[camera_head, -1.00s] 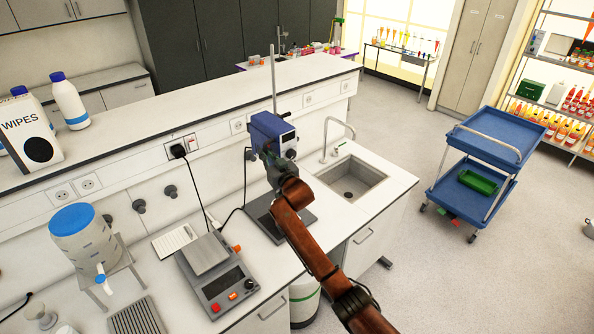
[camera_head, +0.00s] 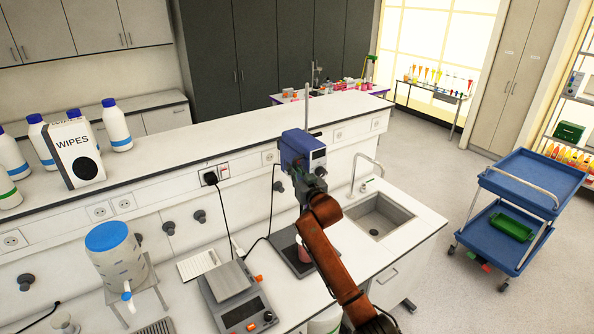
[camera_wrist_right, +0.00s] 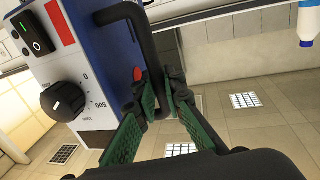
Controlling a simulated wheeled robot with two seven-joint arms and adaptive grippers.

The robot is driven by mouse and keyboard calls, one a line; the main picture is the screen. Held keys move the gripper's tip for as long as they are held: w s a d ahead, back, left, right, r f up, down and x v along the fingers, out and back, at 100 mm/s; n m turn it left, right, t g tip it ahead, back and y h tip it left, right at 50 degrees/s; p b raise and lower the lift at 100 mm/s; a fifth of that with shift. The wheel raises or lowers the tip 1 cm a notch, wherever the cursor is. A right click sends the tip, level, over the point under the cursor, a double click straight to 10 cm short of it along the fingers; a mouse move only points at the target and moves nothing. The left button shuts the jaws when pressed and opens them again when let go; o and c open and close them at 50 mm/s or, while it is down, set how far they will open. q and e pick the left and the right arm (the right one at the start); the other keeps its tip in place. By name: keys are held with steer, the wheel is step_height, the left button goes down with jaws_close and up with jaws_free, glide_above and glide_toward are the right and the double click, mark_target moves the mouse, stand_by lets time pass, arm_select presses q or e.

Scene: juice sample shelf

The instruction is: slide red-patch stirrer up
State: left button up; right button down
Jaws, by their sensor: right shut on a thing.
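The stirrer (camera_head: 296,148) is a blue and grey box on a thin upright rod (camera_head: 306,105), above the bench. In the right wrist view, the stirrer (camera_wrist_right: 88,60) fills the left side, with a red patch (camera_wrist_right: 58,22), a black dial and a switch. A black bar-shaped handle (camera_wrist_right: 135,14) sticks out from its side. My right gripper (camera_wrist_right: 158,95) is shut on this handle, its green-padded fingers on either side. In the head view, my right gripper (camera_head: 311,188) is at the stirrer's front, partly hidden by my arm. My left gripper is not in view.
Under the stirrer stand a dark base plate (camera_head: 280,243) and a reddish cup (camera_head: 304,252), partly behind my arm. A sink (camera_head: 378,216) is to the right, a balance (camera_head: 240,300) to the left. A raised ledge (camera_head: 220,138) runs behind. A blue cart (camera_head: 530,180) stands right.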

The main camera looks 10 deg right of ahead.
steer(key=c, duration=2.5)
jaws_free()
steer(key=shift+r, duration=0.6)
steer(key=o, duration=0.5)
steer(key=shift+f, duration=0.35)
steer(key=shift+s, duration=0.15)
steer(key=v, duration=1.1)
steer(key=shift+s+d, duration=0.1)
steer(key=shift+s, duration=0.25)
